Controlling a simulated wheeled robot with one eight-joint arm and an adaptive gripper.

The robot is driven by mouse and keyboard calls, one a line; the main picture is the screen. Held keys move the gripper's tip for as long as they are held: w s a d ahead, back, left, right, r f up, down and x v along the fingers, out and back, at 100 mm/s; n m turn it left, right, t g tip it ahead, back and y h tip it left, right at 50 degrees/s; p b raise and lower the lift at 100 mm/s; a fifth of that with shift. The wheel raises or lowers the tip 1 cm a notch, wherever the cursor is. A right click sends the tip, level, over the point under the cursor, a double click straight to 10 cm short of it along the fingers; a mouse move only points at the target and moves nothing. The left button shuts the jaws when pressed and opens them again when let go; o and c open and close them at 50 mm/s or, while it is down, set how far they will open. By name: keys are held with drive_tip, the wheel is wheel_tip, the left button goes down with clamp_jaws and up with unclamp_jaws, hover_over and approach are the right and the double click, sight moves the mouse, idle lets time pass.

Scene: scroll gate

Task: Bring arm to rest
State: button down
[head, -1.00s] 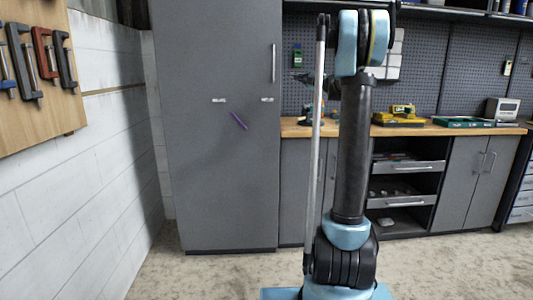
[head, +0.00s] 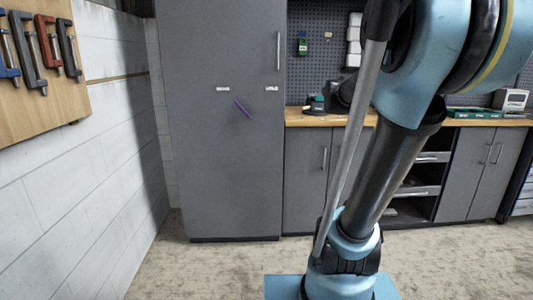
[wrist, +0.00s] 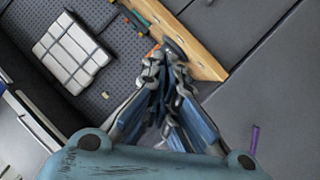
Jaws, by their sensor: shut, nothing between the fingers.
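My arm, blue and black, rises through the right half of the head view and leans up to the right. My gripper (wrist: 165,78) shows in the wrist view, its blue-grey linked fingers drawn together at the tips, shut and empty. In the head view the gripper is mostly hidden behind my arm. In the wrist view a wooden bench edge and a grey pegboard lie beyond the fingertips, tilted in the picture; I cannot tell the distance.
A tall grey cabinet (head: 222,170) with a purple stick-like item (head: 243,108) on its door stands at centre left. A workbench (head: 300,118) runs along the back wall. Clamps hang on a wooden board (head: 30,115) at left. The floor (head: 210,268) in front of the cabinet is clear.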

drive_tip(key=s+a+f+m+g+y, duration=0.1)
drive_tip(key=s+a+f+g, duration=0.2)
drive_tip(key=s+f, duration=0.6)
drive_tip(key=s+a+f+m+g+y, duration=0.1)
drive_tip(key=s+a+f+g+y, duration=0.1)
drive_tip(key=s+f, duration=0.8)
drive_tip(key=s+a+f+m+g+y, duration=0.1)
drive_tip(key=s+a+f+g, duration=0.4)
drive_tip(key=s+f, duration=0.5)
drive_tip(key=s+g, duration=0.1)
drive_tip(key=s, duration=0.4)
drive_tip(key=shift+s+y, duration=0.3)
drive_tip(key=shift+w+f, duration=0.25)
drive_tip(key=shift+w, duration=0.25)
